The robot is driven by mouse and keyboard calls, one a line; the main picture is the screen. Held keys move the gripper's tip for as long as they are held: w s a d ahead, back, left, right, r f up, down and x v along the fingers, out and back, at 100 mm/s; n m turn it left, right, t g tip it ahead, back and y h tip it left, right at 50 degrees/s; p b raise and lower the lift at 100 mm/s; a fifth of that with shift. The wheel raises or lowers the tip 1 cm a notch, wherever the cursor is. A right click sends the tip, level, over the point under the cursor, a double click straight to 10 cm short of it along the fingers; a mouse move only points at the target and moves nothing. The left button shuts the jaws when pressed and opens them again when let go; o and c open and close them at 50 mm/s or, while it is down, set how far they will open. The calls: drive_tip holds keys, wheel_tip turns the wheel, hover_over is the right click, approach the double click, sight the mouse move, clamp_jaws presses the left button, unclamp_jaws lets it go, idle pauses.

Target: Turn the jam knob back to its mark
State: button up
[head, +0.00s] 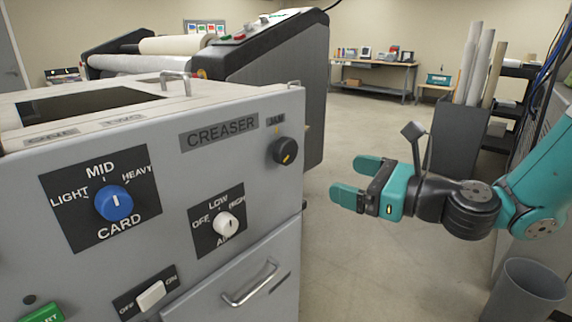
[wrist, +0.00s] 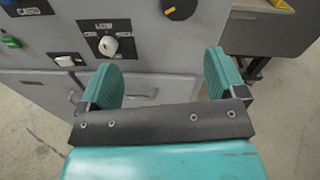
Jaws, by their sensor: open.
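The jam knob (head: 286,150) is a black round knob with a yellow-orange pointer line, at the upper right of the creaser's front panel under a small "JAM" label (head: 275,120). In the head view its pointer slants toward the lower right. The knob also shows at the top of the wrist view (wrist: 180,8), partly cut off, with its yellow line slanted. My gripper (head: 352,181) has teal fingers, is open and empty, and is to the right of the knob and a little lower, apart from the panel. Both fingers also show in the wrist view (wrist: 160,82).
The panel also carries a blue card knob (head: 114,202), a white air knob (head: 227,224), a white rocker switch (head: 151,295) and a drawer handle (head: 250,283). A grey bin (head: 526,290) stands at the lower right.

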sight(290, 154)
drive_tip(key=w+a+m+p, duration=0.1)
drive_tip(key=w+a, duration=0.3)
drive_tip(key=w+a+m+p, duration=0.1)
drive_tip(key=w+a+p, duration=0.1)
drive_tip(key=w+a, duration=0.2)
drive_tip(key=w+a+t+p, duration=0.1)
drive_tip(key=w+a, duration=0.3)
drive_tip(key=shift+w+a+f+m+p, duration=0.15)
drive_tip(key=shift+a+f+m+p, duration=0.1)
drive_tip(key=shift+f+m+p, duration=0.15)
drive_tip(key=shift+r, duration=0.1)
drive_tip(key=c, duration=0.9)
